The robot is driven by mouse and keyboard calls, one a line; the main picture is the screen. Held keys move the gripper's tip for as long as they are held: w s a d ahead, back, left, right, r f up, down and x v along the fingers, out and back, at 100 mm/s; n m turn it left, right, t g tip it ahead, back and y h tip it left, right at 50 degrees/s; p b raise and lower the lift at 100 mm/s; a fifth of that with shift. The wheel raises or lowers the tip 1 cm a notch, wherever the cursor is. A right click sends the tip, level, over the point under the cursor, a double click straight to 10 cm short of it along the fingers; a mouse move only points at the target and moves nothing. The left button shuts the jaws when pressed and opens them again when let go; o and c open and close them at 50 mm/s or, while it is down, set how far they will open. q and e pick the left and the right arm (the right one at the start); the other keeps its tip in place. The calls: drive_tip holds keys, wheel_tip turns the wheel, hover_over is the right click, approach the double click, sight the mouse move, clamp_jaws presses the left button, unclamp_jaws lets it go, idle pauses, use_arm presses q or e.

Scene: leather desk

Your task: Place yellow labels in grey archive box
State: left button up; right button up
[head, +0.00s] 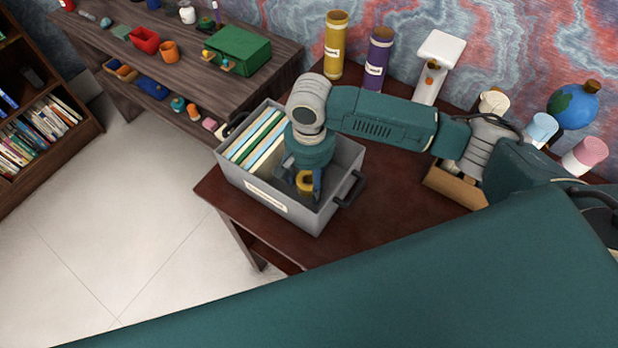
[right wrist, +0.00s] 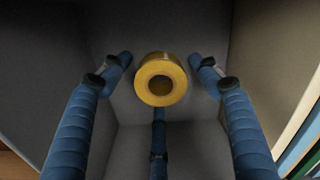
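The grey archive box (head: 328,205) stands on the dark red-brown desk, with several upright files (head: 252,138) in its left part. The yellow labels, a yellow roll (right wrist: 161,80), are inside the box, in the free space beside the files. The roll also shows in the head view (head: 304,182). My right gripper (right wrist: 160,85) reaches down into the box from above. Its blue fingers are spread around the roll, with a visible gap on each side in the right wrist view. Whether the roll rests on the box floor is hard to tell. My left gripper is not in view.
A yellow tube (head: 336,45), a purple tube (head: 379,52) and a white stand (head: 438,60) stand behind the box. A globe (head: 572,106) and a pink-topped container (head: 586,155) are at the right. A side table (head: 110,45) holds a green box (head: 238,50).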

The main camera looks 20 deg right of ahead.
wheel_tip(320, 180, up, 12)
drive_tip(key=b, duration=0.1)
drive_tip(key=shift+r, duration=0.15)
idle(0.4)
idle(0.3)
